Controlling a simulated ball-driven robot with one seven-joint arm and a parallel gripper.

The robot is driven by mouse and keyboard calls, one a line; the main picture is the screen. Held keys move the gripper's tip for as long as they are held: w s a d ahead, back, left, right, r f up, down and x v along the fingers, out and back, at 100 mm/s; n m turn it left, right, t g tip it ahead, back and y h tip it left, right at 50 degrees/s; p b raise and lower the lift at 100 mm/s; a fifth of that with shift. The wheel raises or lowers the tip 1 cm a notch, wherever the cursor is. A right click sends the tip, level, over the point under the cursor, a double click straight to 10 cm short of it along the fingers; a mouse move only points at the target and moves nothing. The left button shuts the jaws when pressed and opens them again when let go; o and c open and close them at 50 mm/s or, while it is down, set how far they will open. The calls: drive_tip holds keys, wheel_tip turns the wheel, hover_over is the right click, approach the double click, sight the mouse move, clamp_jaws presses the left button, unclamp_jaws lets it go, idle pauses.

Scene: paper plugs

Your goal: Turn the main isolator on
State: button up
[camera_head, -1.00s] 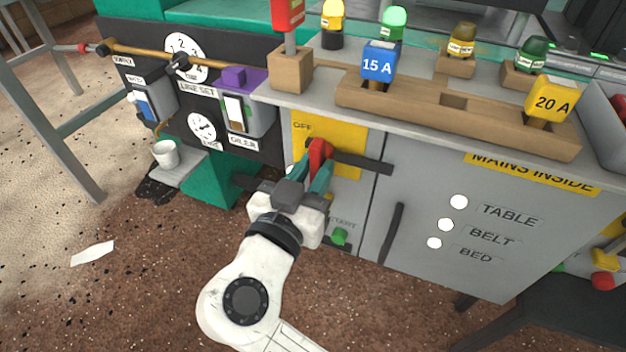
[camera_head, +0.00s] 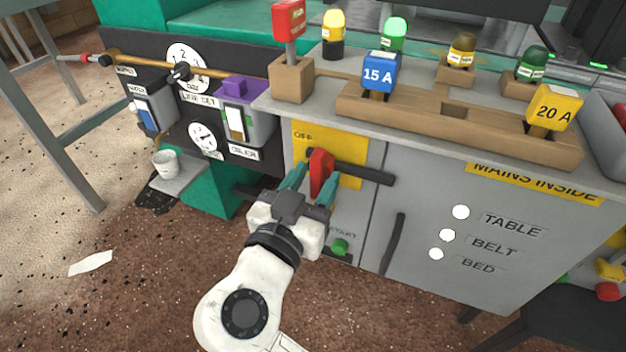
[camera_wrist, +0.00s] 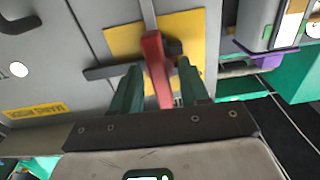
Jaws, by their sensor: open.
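The main isolator's red handle (camera_head: 320,172) stands out from a yellow plate (camera_head: 301,147) on the grey cabinet front. The plate reads "OFF" at its upper left. My gripper (camera_head: 311,184) is open in front of the handle, with its green fingers on either side of it. In the wrist view the red handle (camera_wrist: 158,68) lies between the two fingertips (camera_wrist: 160,72), apparently with gaps on both sides. The yellow plate (camera_wrist: 190,28) shows behind it. A dark bar (camera_head: 358,172) runs across the plate and handle area.
A green START button (camera_head: 340,246) sits low on the cabinet. A dark door handle (camera_head: 393,244) is right of my gripper. Wooden blocks with the 15 A plug (camera_head: 379,70) and 20 A plug (camera_head: 553,108) stand on the top. A switch box (camera_head: 246,122) is at left.

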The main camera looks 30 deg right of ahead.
drive_tip(key=p+v, duration=0.3)
drive_tip(key=v, duration=0.7)
drive_tip(key=shift+s+a, duration=0.25)
drive_tip(key=shift+a, duration=0.05)
